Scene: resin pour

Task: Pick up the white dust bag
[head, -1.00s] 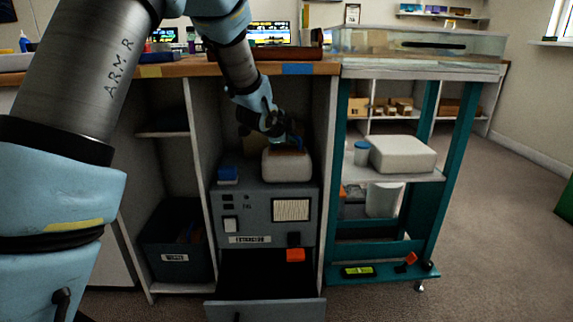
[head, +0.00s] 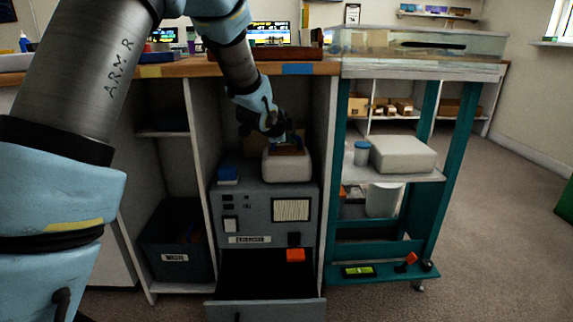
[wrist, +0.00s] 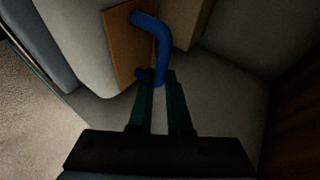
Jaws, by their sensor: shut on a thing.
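The white dust bag (head: 287,168) sits on top of the grey extractor box in the open bay under the bench. It has a brown collar plate (wrist: 128,48) and a blue bent handle (wrist: 155,38) on its top. My gripper (wrist: 159,80) reaches down over it, its two dark green fingers shut on the blue handle. In the head view my gripper (head: 284,138) partly hides the handle and collar. The white body of the bag also fills the left of the wrist view (wrist: 80,45). In the head view the bag appears to rest on the box.
Grey extractor box (head: 262,226) stands below, with an open drawer (head: 265,311). A blue-topped block (head: 228,175) sits left of the bag. Bay walls close in on both sides and the bench top (head: 210,68) is above. A teal cart (head: 438,215) stands to the right.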

